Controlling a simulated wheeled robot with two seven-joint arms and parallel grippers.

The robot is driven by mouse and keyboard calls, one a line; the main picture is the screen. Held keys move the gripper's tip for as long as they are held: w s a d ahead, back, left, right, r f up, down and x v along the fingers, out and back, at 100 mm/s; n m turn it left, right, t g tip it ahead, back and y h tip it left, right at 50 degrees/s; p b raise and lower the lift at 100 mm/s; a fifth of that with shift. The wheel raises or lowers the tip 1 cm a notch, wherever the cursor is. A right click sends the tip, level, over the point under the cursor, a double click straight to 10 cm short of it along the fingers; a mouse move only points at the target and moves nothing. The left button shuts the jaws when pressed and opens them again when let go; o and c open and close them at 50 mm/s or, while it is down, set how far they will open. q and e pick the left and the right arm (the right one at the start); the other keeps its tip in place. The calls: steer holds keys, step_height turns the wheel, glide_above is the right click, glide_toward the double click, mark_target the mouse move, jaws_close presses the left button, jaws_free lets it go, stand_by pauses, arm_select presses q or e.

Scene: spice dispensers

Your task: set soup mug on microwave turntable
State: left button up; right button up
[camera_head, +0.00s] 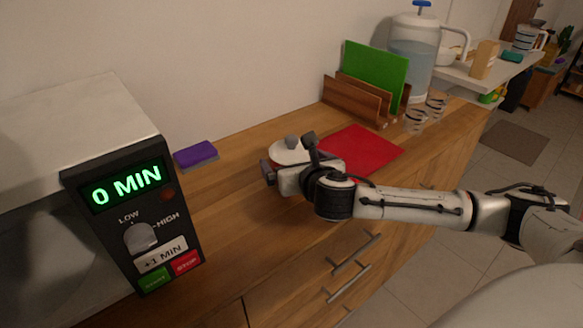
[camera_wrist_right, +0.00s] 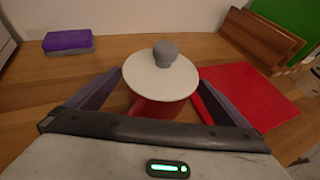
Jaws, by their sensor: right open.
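The soup mug has a red body (camera_wrist_right: 155,107) and a white lid (camera_wrist_right: 150,82) with a grey knob (camera_wrist_right: 165,53). In the head view its lid (camera_head: 286,153) shows on the wooden counter, partly behind my right gripper (camera_head: 289,160). In the right wrist view my right gripper (camera_wrist_right: 160,88) is open, with its fingers on either side of the mug. A red strip, perhaps the handle, shows beside the right finger. The microwave (camera_head: 132,190) stands at the left, its display reading 0 MIN. The turntable is not visible. My left gripper is not in view.
A purple sponge (camera_head: 196,155) lies beside the microwave. A red mat (camera_head: 362,150) lies right of the mug, before a wooden rack (camera_head: 350,100) with a green board (camera_head: 376,72). Glasses (camera_head: 414,121) and a water dispenser (camera_head: 413,60) stand farther right. The counter between microwave and mug is clear.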

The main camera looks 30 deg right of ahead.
steer(key=shift+x, duration=0.8)
steer(key=c, duration=1.3)
steer(key=shift+r, duration=0.15)
steer(key=c, duration=0.4)
